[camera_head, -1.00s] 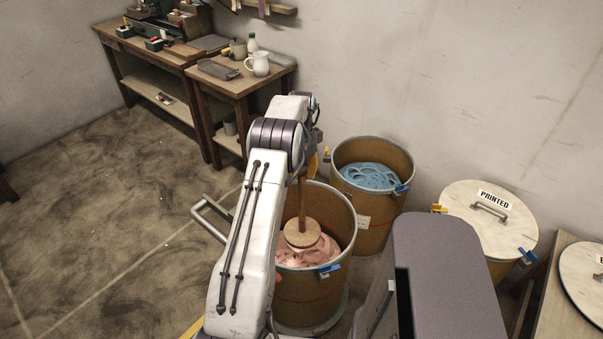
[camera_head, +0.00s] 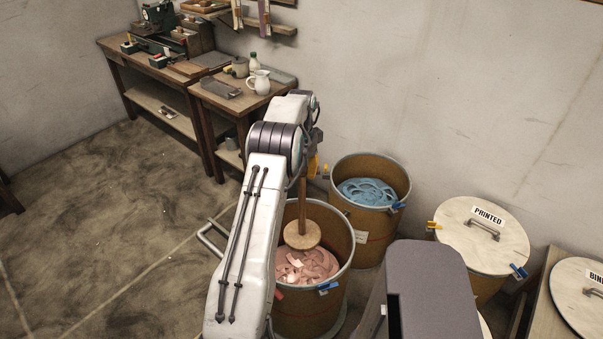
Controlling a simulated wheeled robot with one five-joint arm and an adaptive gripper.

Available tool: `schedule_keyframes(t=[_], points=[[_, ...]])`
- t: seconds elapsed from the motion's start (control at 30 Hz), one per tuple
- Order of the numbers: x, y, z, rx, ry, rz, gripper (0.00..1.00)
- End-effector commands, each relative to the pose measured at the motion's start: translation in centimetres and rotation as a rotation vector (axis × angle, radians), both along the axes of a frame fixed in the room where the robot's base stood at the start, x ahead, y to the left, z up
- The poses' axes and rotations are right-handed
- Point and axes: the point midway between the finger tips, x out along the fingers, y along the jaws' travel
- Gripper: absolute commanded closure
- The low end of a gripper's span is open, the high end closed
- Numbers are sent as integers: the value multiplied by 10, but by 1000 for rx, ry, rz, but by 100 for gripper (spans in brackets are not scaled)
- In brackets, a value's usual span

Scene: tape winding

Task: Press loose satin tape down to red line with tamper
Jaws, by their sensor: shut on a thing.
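A wooden tamper with a round disc foot (camera_head: 302,235) hangs upright inside the near drum (camera_head: 336,289). My gripper (camera_head: 312,167) is shut on the upper part of the tamper's handle, partly hidden by my arm. Loose pink satin tape (camera_head: 312,265) lies in coils in this drum, below and in front of the disc. The disc looks raised above the tape, though the far side of the pile is hidden. The red line is hard to make out on the drum in the present view.
A second drum (camera_head: 392,222) with blue tape (camera_head: 366,191) stands behind. A lidded drum marked PRINTED (camera_head: 478,257) is at right, and another round lid (camera_head: 570,297) lies at the right edge. Workbenches (camera_head: 236,104) stand along the back wall. Floor at left is clear.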

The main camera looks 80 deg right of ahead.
Motion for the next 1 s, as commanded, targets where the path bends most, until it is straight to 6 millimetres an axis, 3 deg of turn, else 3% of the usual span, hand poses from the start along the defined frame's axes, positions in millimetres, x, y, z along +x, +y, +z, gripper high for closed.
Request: schedule_keyframes(t=[0.03,0.6,1.0], points=[[0,-1,12,-5,0,0,96],[0,-1,62,-6,0,0,96],[0,-1,72,-4,0,0,96]])
